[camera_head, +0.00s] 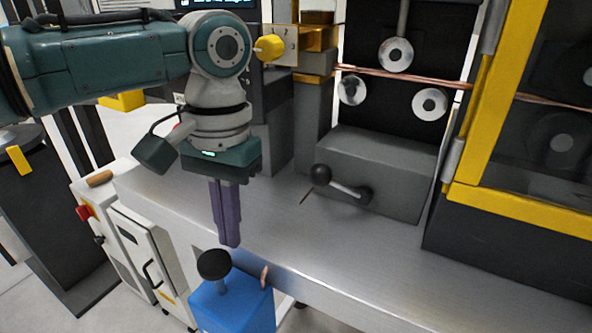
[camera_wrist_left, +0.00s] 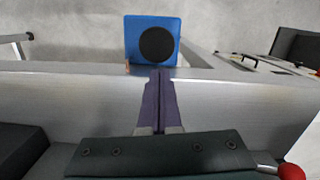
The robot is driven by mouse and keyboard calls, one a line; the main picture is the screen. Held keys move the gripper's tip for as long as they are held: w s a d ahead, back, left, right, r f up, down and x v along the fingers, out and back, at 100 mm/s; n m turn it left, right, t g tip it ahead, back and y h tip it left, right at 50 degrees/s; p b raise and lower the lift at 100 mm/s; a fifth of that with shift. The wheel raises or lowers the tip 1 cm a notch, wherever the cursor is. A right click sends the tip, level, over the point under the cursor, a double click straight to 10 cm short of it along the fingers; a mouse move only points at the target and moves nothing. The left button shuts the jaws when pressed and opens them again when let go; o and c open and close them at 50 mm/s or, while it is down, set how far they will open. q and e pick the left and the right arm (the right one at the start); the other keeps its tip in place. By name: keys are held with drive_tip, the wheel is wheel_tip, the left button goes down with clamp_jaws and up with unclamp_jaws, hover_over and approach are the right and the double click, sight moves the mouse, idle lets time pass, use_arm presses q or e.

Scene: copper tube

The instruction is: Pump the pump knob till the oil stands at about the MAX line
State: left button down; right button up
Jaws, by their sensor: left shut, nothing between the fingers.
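The pump knob (camera_head: 214,264) is a black round cap on a short grey stem, on top of a blue pump box (camera_head: 235,308) at the bottom of the head view. In the left wrist view the knob (camera_wrist_left: 157,45) is a black disc on the blue box (camera_wrist_left: 133,26). My left gripper (camera_head: 232,244) points down with its purple fingers shut and empty. Its tips are close to the knob, above and slightly right of it in the head view, and apart from it. The oil level and MAX line are not in sight. My right gripper is not in view.
A metal bench (camera_head: 340,265) runs behind the pump. A grey housing with a black-knobbed lever (camera_head: 321,174), rollers and a copper tube (camera_head: 440,82) stand on it. A yellow-framed guard (camera_head: 520,212) is at right. A white cabinet (camera_head: 147,262) stands at left.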

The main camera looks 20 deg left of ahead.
use_arm(q)
wheel_tip(320, 180, up, 10)
drive_tip(key=w, duration=0.1)
idle(0.5)
drive_tip(key=shift+f, duration=0.1)
idle(1.3)
